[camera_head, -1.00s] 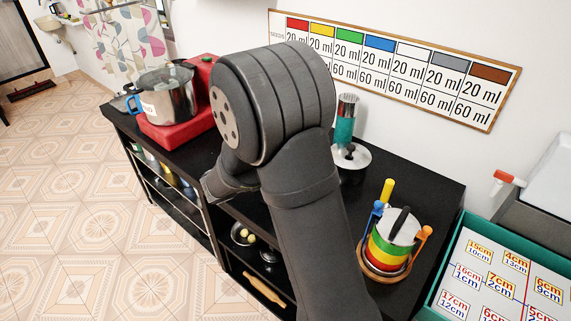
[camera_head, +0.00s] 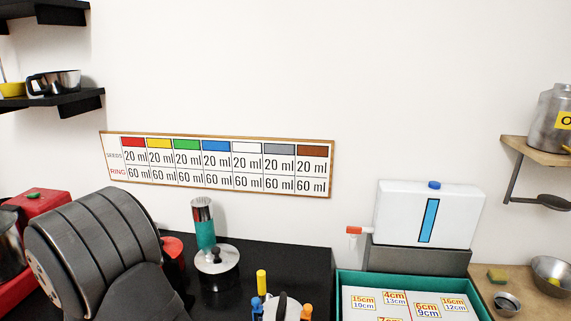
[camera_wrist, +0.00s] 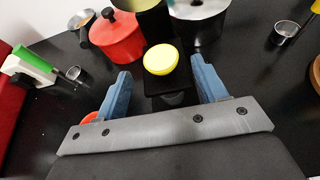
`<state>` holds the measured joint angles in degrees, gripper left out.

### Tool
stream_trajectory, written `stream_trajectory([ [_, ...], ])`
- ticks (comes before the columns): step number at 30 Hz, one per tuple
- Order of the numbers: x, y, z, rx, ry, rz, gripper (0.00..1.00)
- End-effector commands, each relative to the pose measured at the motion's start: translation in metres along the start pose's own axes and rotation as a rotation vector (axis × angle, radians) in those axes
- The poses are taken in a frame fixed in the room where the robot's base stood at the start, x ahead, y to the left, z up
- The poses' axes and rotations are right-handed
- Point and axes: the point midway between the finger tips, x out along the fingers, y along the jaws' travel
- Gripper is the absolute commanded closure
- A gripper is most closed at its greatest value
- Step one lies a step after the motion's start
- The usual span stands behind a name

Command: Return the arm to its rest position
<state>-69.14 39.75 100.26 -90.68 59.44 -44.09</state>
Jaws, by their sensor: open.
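My arm (camera_head: 95,255) fills the lower left of the head view, where its gripper end is hidden. In the wrist view my gripper (camera_wrist: 160,82) shows two blue fingers spread apart, above the black counter (camera_wrist: 60,140). A yellow round piece (camera_wrist: 161,59) shows between and beyond the fingertips. I cannot tell its distance from them, but neither finger visibly grips it.
In the wrist view a red lidded pot (camera_wrist: 118,38), a metal pot (camera_wrist: 198,8) and a small metal cup (camera_wrist: 286,32) stand beyond the fingers. In the head view a teal tray (camera_head: 350,280), a white tank (camera_head: 400,210) and a wall shelf (camera_head: 540,150) are at right.

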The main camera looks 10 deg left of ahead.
Motion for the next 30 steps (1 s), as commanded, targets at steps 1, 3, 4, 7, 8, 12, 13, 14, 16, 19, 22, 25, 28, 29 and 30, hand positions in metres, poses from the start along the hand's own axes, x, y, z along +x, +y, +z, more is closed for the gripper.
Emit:
stream_trajectory([
  [1, 0.011, -0.001, 0.000, 0.000, 0.001, -0.004, 0.35],
  [3, 0.026, -0.001, -0.001, 0.000, 0.001, -0.004, 0.35],
  [4, 0.032, -0.001, -0.001, 0.000, 0.001, -0.004, 0.35],
  [7, 0.052, -0.001, 0.000, 0.001, 0.001, -0.004, 0.35],
  [8, 0.057, -0.001, 0.000, 0.001, 0.000, -0.003, 0.35],
  [12, 0.055, 0.001, 0.012, 0.004, -0.002, 0.003, 0.35],
  [13, 0.053, 0.001, 0.015, 0.004, -0.001, 0.002, 0.35],
  [14, 0.052, 0.001, 0.019, 0.004, -0.001, 0.002, 0.35],
  [16, 0.050, 0.001, 0.024, 0.003, -0.001, 0.002, 0.35],
  [19, 0.048, 0.000, 0.029, 0.001, 0.000, 0.001, 0.35],
  [22, 0.046, 0.000, 0.032, 0.001, 0.000, 0.001, 0.35],
  [25, 0.046, 0.000, 0.032, 0.001, 0.000, 0.000, 0.35],
  [28, 0.046, 0.000, 0.032, 0.001, 0.000, 0.000, 0.35],
  [29, 0.046, 0.000, 0.032, 0.001, 0.000, 0.000, 0.35],
  [30, 0.046, 0.000, 0.032, 0.000, 0.000, 0.000, 0.35],
])
